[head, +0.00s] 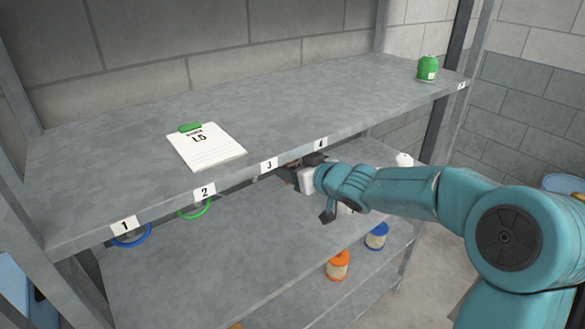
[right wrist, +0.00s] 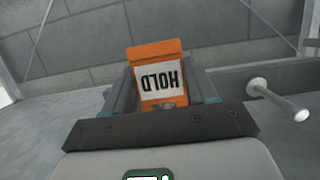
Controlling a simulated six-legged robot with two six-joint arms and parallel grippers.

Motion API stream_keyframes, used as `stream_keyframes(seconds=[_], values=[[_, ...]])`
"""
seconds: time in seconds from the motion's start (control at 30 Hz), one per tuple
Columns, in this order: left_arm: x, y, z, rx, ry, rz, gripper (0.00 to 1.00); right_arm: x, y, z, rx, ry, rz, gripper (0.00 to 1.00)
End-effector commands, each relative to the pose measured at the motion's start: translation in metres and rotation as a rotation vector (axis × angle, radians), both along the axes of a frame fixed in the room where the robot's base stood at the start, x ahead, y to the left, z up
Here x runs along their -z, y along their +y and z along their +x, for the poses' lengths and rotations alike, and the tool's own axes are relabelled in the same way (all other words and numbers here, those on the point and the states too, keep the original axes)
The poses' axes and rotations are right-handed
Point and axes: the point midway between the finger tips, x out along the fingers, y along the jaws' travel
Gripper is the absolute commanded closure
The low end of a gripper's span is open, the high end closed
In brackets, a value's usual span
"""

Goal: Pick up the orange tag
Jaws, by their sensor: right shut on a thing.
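The orange tag (right wrist: 156,71) has a white label reading HOLD, upside down in the right wrist view. It sits between the two fingers of my right gripper (right wrist: 160,95), which is shut on it. In the head view my right gripper (head: 292,175) is at the shelf's front edge near label 3, partly under the upper shelf. The tag is mostly hidden there by the edge and the gripper. My left gripper is not in view.
The upper shelf (head: 270,100) holds a clipboard (head: 205,147) and a green container (head: 428,69). Blue (head: 131,236) and green (head: 196,209) rings hang under its edge. Below stand orange (head: 338,266) and blue (head: 376,237) containers. A metal peg (right wrist: 278,100) juts out right of the tag.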

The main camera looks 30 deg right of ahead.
Motion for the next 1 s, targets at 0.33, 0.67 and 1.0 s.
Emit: stream_keyframes(seconds=[0.33, 0.67, 1.0], values=[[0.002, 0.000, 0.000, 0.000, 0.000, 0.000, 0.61, -0.001, -0.008, -0.080, 0.006, -0.001, -0.001, 0.72], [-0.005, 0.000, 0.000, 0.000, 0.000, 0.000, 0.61, 0.000, -0.014, -0.158, 0.006, 0.000, 0.000, 0.72], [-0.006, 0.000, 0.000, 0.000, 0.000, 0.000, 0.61, 0.001, -0.014, -0.174, 0.002, 0.001, 0.002, 0.72]])
